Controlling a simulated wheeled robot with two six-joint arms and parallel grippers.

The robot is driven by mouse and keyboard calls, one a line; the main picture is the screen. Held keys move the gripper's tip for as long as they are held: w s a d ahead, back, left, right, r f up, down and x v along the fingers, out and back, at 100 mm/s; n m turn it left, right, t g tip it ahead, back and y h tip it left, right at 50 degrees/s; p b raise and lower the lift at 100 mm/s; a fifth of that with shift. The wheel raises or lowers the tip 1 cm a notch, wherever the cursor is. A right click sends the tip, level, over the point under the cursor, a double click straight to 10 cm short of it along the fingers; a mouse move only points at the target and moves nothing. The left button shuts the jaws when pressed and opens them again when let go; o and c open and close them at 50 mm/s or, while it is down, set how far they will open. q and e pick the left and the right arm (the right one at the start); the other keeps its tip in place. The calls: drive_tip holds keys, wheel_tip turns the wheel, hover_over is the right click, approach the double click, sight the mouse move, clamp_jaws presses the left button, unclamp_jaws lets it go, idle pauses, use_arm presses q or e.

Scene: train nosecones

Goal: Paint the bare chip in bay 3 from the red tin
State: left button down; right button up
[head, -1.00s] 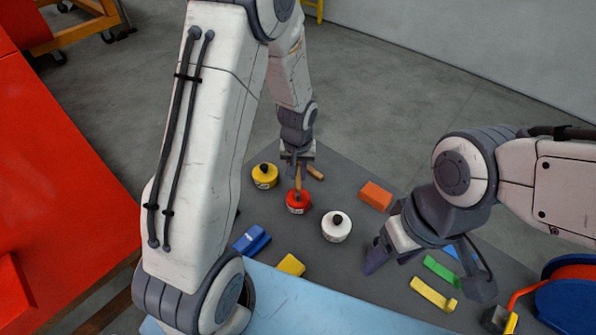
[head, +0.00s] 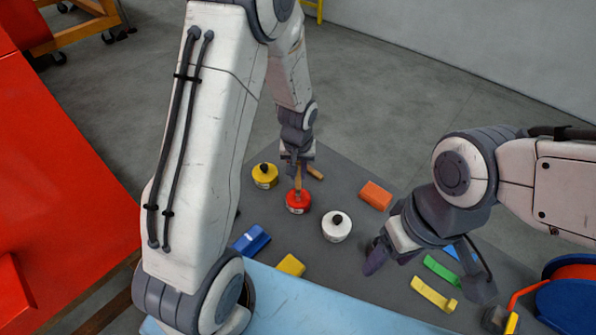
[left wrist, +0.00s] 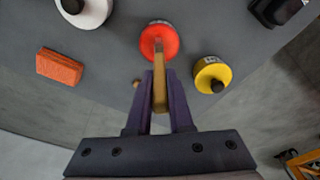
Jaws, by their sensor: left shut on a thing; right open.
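The red tin (head: 298,202) stands on the grey table among the other tins. My left gripper (head: 297,167) is above it, shut on a wooden-handled brush (head: 298,182). In the left wrist view the brush (left wrist: 160,92) is between the fingers, its far end over or in the red tin (left wrist: 158,40); I cannot tell how deep. My right gripper (head: 385,255) is open and empty over the table at the right. The bare chip and bay 3 cannot be made out in these views.
A yellow tin (head: 265,176) and a white tin (head: 337,227) flank the red one. A second wooden handle (head: 315,173) lies behind it. An orange block (head: 376,196), blue block (head: 251,240), yellow block (head: 291,265) and coloured strips (head: 434,294) lie around. A large red surface (head: 60,190) is at left.

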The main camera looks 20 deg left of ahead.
sight(298, 163)
use_arm(q)
drive_tip(key=shift+r+p, duration=2.9)
drive_tip(key=shift+r, duration=0.6)
